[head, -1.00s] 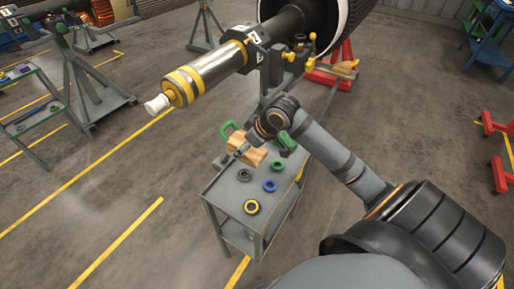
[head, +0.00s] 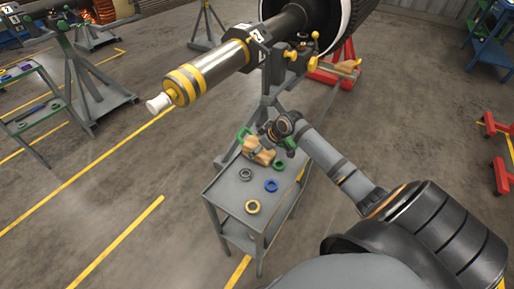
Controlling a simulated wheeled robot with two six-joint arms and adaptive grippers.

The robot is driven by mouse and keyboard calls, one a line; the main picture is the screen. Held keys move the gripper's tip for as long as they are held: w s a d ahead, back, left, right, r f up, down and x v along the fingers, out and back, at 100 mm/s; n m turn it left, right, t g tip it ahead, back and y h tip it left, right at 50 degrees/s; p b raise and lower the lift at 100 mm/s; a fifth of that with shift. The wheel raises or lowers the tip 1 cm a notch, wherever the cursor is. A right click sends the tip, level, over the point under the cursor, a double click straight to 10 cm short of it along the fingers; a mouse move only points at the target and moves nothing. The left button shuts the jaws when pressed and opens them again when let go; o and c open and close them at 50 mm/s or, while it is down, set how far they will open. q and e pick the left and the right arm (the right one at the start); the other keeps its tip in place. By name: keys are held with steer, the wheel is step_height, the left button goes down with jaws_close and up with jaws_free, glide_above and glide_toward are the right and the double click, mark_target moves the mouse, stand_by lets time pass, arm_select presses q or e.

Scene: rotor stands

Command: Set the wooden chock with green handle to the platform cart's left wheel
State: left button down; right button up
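The wooden chock (head: 262,157) with its green handle (head: 242,135) is at the far end of the grey two-tier cart (head: 226,190), at my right gripper (head: 257,146). The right arm reaches in from the right. The chock has moved along with this gripper, which looks shut on it, though the fingers are small and partly hidden. Whether the chock touches the cart top is unclear. My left gripper is not in view. I cannot make out a platform cart or its left wheel for certain.
A green ring (head: 278,166), blue ring (head: 271,185), yellow ring (head: 252,207) and dark ring (head: 245,174) lie on the cart top. A large striped rotor shaft (head: 208,72) on a grey stand stands beyond.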

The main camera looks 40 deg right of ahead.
steer(key=o, duration=1.4)
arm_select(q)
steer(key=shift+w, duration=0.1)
arm_select(e)
steer(key=shift+s+d+r, duration=0.15)
steer(key=shift+r, duration=0.2)
steer(key=p+v, duration=0.1)
steer(key=v, duration=0.6)
arm_select(q)
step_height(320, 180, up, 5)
steer(key=p, duration=0.3)
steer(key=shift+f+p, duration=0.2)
steer(key=shift+p, duration=0.1)
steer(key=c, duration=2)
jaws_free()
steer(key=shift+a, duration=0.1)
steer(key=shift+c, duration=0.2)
arm_select(e)
steer(key=v, duration=0.4)
steer(key=shift+s+r, duration=0.1)
steer(key=shift+r, duration=0.1)
